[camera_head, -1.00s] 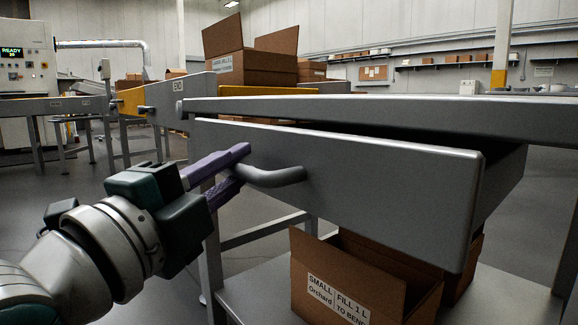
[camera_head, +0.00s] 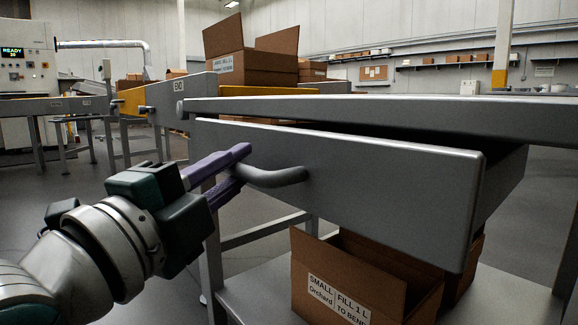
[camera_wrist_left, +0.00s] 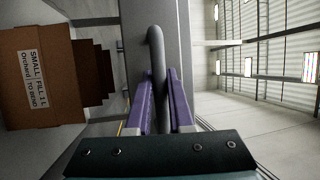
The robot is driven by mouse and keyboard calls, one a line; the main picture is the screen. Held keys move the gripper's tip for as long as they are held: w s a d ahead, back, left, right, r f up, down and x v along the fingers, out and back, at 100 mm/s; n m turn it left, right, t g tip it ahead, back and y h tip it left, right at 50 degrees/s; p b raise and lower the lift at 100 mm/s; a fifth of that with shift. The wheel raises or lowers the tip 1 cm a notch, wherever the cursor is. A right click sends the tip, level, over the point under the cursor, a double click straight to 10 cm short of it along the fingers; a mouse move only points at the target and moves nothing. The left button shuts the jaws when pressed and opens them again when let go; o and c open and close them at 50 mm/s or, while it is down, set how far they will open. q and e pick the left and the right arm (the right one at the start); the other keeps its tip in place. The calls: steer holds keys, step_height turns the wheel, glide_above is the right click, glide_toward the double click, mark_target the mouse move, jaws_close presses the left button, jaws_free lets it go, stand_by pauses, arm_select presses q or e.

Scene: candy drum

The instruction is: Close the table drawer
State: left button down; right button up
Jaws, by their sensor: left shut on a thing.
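The table drawer (camera_head: 345,175) is grey and stands pulled out from under the grey tabletop (camera_head: 400,110), with its side wall showing at the right. A bent grey bar handle (camera_head: 275,178) sticks out of its front. My left gripper (camera_head: 240,165) has purple fingers and is shut on the left part of this handle. In the left wrist view the handle (camera_wrist_left: 157,60) runs between the two purple fingers (camera_wrist_left: 160,100). My right gripper is not in view.
An open cardboard box (camera_head: 360,280) sits on the lower shelf (camera_head: 250,290) under the drawer. A table leg (camera_head: 212,250) stands just right of my left gripper. Another open box (camera_head: 255,68) stands behind the tabletop. Open floor lies at the left.

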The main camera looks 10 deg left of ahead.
mark_target(266, 163)
arm_select(q)
steer(key=w+d, duration=0.2)
steer(key=w, duration=0.1)
steer(key=shift+d, duration=0.2)
steer(key=shift+f, duration=0.1)
steer(key=c, duration=0.8)
jaws_free()
steer(key=shift+w, duration=0.1)
steer(key=shift+c, duration=0.2)
steer(key=shift+p, duration=0.3)
